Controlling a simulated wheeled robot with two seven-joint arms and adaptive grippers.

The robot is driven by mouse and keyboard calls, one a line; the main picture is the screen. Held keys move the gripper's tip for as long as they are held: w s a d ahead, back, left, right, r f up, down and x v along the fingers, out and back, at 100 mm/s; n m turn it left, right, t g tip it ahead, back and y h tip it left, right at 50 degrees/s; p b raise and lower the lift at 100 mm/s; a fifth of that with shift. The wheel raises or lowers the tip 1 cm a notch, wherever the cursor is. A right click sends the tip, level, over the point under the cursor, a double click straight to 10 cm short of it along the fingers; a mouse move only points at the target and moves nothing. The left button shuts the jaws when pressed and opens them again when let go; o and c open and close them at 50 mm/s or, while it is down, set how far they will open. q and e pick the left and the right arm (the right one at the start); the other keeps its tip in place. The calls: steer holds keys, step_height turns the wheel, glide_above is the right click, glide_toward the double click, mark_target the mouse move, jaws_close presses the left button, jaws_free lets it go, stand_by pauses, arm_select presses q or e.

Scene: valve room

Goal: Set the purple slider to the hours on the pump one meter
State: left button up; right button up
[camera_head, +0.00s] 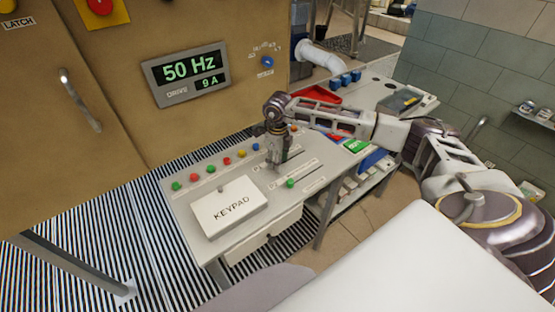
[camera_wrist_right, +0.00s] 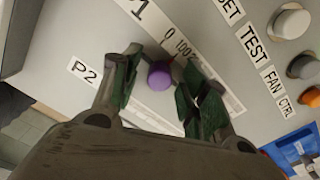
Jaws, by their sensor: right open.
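The purple slider (camera_wrist_right: 160,76) has a round knob and sits in the right wrist view by a scale marked 0 and 100, near a P1 label. My right gripper (camera_wrist_right: 155,92) is open, with its green-padded fingers on either side of the knob. I cannot tell whether they touch it. In the head view my right gripper (camera_head: 276,163) points down at the console (camera_head: 188,207) and hides the purple knob. No pump one hours meter shows in either view. My left gripper is not in view.
A green slider knob (camera_head: 290,183) is in front of the gripper. A KEYPAD box (camera_head: 231,207) and several coloured buttons are to its left. A display (camera_head: 188,74) reads 50 Hz and 9 A, labelled DRIVE. A red tray (camera_head: 321,94) lies on the surface behind my right arm.

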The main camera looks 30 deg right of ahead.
mark_target(289, 159)
steer(key=shift+f, duration=0.1)
steer(key=shift+c, duration=0.4)
jaws_close()
steer(key=d+b, duration=0.1)
steer(key=d, duration=0.1)
steer(key=d+b, duration=0.1)
steer(key=d, duration=0.2)
steer(key=shift+w+d+f, duration=0.1)
steer(key=shift+w+d, duration=0.1)
steer(key=shift+d, duration=0.45)
